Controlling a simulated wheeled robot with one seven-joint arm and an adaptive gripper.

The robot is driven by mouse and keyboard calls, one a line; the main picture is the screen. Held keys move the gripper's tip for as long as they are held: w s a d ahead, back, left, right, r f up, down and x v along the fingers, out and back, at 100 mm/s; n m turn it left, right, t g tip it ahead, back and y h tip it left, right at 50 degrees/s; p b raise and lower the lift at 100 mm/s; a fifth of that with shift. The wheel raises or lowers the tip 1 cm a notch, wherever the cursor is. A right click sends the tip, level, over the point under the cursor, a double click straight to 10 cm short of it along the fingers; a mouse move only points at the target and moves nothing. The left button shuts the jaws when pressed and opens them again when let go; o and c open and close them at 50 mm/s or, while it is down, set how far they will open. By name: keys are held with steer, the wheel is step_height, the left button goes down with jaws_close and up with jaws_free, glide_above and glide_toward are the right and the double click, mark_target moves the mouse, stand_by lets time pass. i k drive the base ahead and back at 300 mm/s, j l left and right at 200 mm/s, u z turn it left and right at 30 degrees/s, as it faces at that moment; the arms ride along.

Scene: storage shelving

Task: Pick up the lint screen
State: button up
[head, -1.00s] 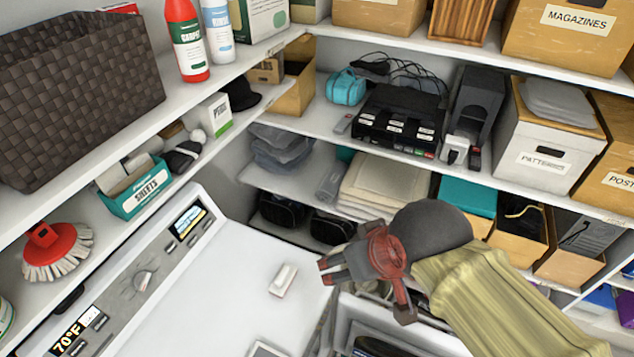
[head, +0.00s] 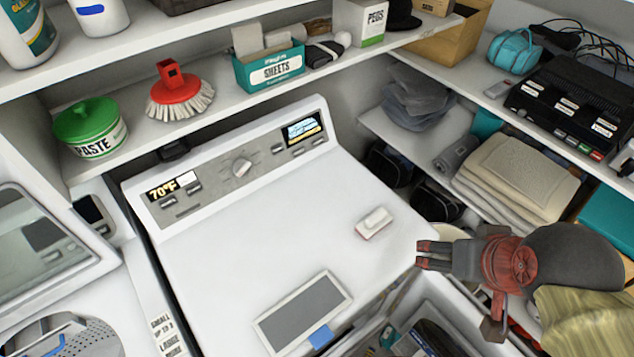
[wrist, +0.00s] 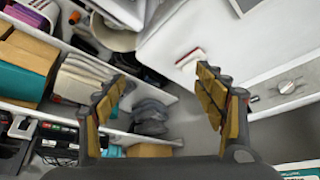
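The lint screen (head: 303,312) looks like a flat grey rectangular panel with a pale frame and a blue tab at its lower edge. It lies flat on the white machine top near its front edge, low in the head view. My gripper (head: 421,255) is at the right edge of the machine, to the right of and apart from the screen. In the wrist view my gripper (wrist: 163,92) has its two fingers spread wide with nothing between them. A grey, pale-framed corner at the wrist view's top edge looks like the screen, mostly cut off.
A small white block (head: 373,222) with a brownish base lies on the machine top between my gripper and the control panel (head: 240,165). Shelves with folded towels (head: 515,170) and boxes stand at the right. An open bin area lies below my arm. The machine top is otherwise clear.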

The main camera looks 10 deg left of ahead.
mark_target(305, 314)
steer(key=u, duration=1.55)
steer(key=k+j+z, duration=0.1)
steer(key=z, duration=0.35)
steer(key=k+z, duration=0.15)
steer(key=z, duration=0.25)
steer(key=k+z, duration=0.15)
steer(key=z, duration=0.3)
steer(key=k+l+z, duration=0.15)
steer(key=k, duration=0.2)
steer(key=k+l+z, duration=0.1)
steer(key=k, duration=0.3)
steer(key=k+l+z, duration=0.15)
steer(key=k, duration=0.2)
